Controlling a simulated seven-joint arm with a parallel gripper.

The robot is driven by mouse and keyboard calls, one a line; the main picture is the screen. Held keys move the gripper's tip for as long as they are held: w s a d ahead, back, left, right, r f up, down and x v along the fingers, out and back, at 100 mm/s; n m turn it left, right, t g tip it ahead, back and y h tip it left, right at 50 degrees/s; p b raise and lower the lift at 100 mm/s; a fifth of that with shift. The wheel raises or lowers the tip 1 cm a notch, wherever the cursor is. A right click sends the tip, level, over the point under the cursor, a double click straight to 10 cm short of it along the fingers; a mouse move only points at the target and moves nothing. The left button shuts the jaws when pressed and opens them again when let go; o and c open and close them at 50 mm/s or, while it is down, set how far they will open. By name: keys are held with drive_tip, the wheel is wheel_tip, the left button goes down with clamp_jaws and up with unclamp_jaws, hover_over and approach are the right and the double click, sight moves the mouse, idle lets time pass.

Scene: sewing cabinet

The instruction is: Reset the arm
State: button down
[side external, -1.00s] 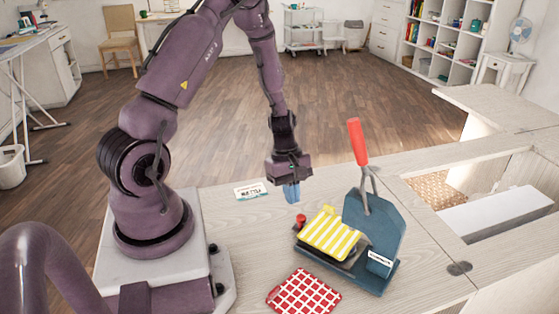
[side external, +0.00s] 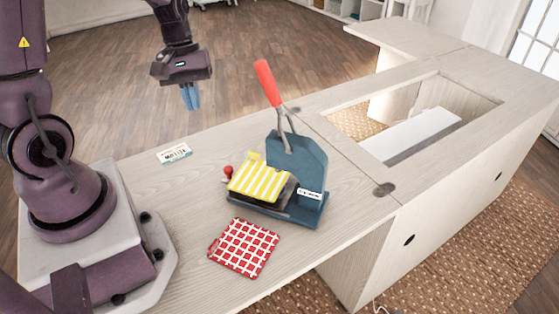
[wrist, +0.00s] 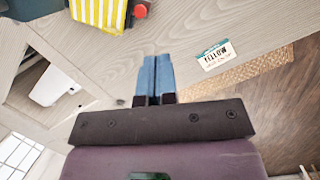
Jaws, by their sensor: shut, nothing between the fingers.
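My gripper (side external: 191,97) is shut and empty, with its blue fingertips pointing down. It hangs in the air above the far edge of the cabinet top (side external: 150,190), behind the small label card in the side view. In the wrist view the two blue fingers (wrist: 154,80) are side by side with nothing between them.
A blue press (side external: 297,165) with a red handle (side external: 267,82) holds a yellow striped cloth (side external: 260,180). A red checked cloth (side external: 244,247) lies in front. A label card (side external: 174,153) lies near the far edge. An open recess (side external: 440,105) is at right.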

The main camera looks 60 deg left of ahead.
drive_tip(key=s+d+r+m+t+y, duration=0.1)
drive_tip(key=s+d+r+m+t, duration=0.1)
drive_tip(key=d+r+m, duration=0.4)
drive_tip(key=s+d+r+m+t+y, duration=0.1)
drive_tip(key=s+d+r+m+t, duration=0.2)
drive_tip(key=d+r+m, duration=0.3)
wheel_tip(320, 180, up, 3)
drive_tip(key=shift+s+d+r+m+t+y, duration=0.2)
drive_tip(key=shift+s+d+m+t+y, duration=0.2)
drive_tip(key=shift+d, duration=0.1)
